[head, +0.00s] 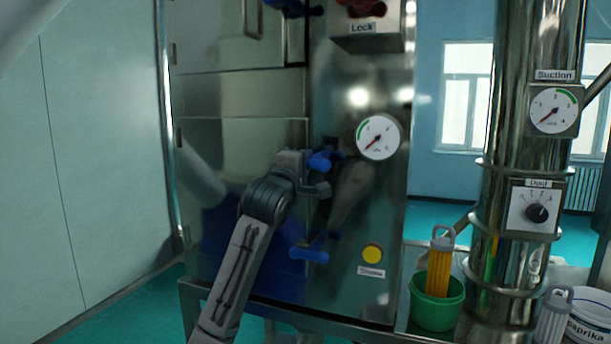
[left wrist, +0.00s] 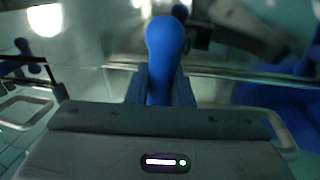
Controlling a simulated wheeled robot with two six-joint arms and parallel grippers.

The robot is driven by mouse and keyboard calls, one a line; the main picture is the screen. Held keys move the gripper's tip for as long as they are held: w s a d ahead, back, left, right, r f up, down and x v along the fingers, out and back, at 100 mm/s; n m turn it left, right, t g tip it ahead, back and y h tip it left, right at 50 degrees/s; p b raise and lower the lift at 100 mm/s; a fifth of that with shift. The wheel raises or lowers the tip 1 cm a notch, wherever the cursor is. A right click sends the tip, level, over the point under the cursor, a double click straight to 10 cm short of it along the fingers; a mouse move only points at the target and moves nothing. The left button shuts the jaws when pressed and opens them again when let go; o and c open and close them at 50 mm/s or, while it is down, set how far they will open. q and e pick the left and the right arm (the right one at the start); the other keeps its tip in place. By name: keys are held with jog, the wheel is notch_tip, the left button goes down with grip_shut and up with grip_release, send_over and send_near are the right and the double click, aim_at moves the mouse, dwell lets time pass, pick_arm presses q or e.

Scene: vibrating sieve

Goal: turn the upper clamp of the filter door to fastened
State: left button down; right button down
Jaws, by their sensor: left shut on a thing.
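The filter door (head: 255,225) is a shiny metal panel low on the machine. Its upper clamp has a blue handle (head: 319,161), gripped by my left gripper (head: 311,172). In the left wrist view the rounded blue handle (left wrist: 165,48) stands up between the fingers of my left gripper (left wrist: 162,88), which is shut on it. In the head view the gripper hides part of the clamp, and its exact angle is hard to tell. The lower clamp (head: 309,254), also blue, lies roughly level below it. My right gripper is not in view.
A round gauge (head: 378,137) sits close to the right of the upper clamp. A yellow button (head: 372,253) is lower right. A green bucket (head: 437,302) with a yellow filter (head: 440,268) stands beside a steel pipe (head: 505,110). A red handle (head: 365,8) is above.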

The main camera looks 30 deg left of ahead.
pick_arm(q)
jog(key=shift+f+n+b, duration=0.15)
jog(key=shift+n+b, duration=0.3)
jog(key=shift+n, duration=0.15)
jog(key=shift+y, duration=0.3)
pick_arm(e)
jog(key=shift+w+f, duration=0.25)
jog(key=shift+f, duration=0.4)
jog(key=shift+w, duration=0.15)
pick_arm(q)
jog(key=c, duration=1.3)
grip_release()
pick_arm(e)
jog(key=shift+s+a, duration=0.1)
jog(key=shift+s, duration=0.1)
